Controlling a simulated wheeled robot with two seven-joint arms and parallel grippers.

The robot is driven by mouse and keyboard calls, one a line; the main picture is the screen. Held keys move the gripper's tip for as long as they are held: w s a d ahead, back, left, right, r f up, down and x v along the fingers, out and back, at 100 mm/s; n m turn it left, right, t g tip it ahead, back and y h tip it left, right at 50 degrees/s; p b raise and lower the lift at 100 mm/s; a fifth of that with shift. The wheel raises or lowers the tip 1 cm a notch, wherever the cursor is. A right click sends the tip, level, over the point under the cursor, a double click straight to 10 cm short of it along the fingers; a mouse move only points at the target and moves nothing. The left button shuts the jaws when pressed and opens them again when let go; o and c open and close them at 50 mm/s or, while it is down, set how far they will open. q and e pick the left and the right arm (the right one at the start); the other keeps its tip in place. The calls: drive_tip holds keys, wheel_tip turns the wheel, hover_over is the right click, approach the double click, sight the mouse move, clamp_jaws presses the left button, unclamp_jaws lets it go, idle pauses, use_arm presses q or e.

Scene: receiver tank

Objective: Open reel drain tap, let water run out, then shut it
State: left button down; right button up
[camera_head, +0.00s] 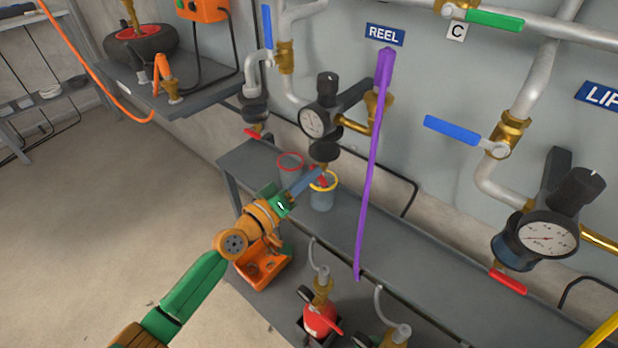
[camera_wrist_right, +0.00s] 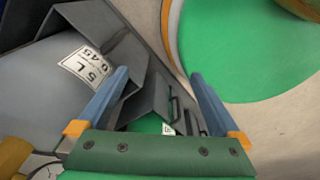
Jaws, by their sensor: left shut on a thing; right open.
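The REEL sign (camera_head: 384,34) hangs above a regulator with a round gauge (camera_head: 313,123) and a dark bowl (camera_head: 323,151) below it. The red reel drain tap (camera_head: 319,173) sits under that bowl and is partly hidden by my fingers. My left gripper (camera_head: 314,176) reaches in from the lower left and is shut on the tap. A grey bucket with a yellow rim (camera_head: 322,199) stands on the bench beneath. I see no water stream. My right gripper (camera_wrist_right: 158,74) is open with nothing between its fingers; it is outside the head view.
A red-rimmed bucket (camera_head: 289,162) stands left of the yellow-rimmed one on the grey bench (camera_head: 440,265). A purple strap-like hose (camera_head: 371,160) hangs just right of the regulator. Another gauge unit (camera_head: 545,238) is at right.

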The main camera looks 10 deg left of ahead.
use_arm(q)
drive_tip(key=m, duration=0.3)
drive_tip(key=shift+b, duration=0.35)
drive_tip(key=c, duration=1.2)
unclamp_jaws()
drive_tip(key=shift+a, duration=0.1)
drive_tip(key=v, duration=0.7)
drive_tip(key=shift+p, duration=0.3)
